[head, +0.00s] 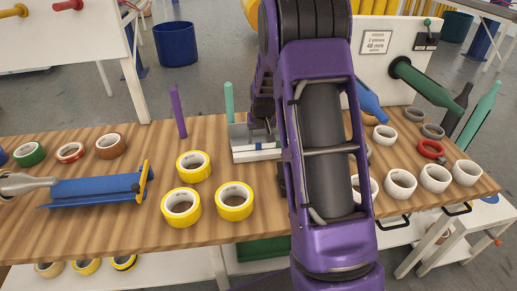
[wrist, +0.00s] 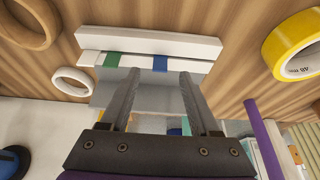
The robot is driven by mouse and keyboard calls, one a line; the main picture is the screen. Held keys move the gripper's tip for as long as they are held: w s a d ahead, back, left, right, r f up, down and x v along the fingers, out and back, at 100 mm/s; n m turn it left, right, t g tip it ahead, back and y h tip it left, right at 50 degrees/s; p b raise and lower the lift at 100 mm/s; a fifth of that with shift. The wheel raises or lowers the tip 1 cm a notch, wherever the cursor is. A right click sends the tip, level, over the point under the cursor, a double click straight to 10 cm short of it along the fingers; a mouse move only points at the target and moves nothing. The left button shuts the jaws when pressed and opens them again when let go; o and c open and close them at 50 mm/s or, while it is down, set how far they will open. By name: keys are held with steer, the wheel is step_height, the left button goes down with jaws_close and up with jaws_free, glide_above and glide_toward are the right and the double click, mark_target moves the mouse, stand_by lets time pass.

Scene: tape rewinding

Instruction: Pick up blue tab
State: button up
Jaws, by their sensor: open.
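In the wrist view a small blue tab (wrist: 160,63) lies across the edge of a white strip on a white-and-grey holder (wrist: 150,42). A green tab (wrist: 112,60) sits on the same strip to its left. My gripper (wrist: 160,74) is open, its two dark fingers spread over the holder, with the blue tab showing between and just beyond the fingertips. I cannot tell the remaining height gap. More blue and green shows low down, partly hidden by my gripper. In the head view the holder (head: 240,154) stands on the wooden table, partly covered by my purple arm.
Yellow tape rolls (head: 181,207) lie left of the holder, white rolls (head: 435,178) to the right. A purple post (head: 178,111) and a teal post (head: 229,103) stand nearby. A blue dispenser (head: 95,190) lies at the left. Bare wood (head: 110,228) shows at the front left.

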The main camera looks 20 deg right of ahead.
mark_target(259, 144)
steer(key=x, duration=0.4)
jaws_close()
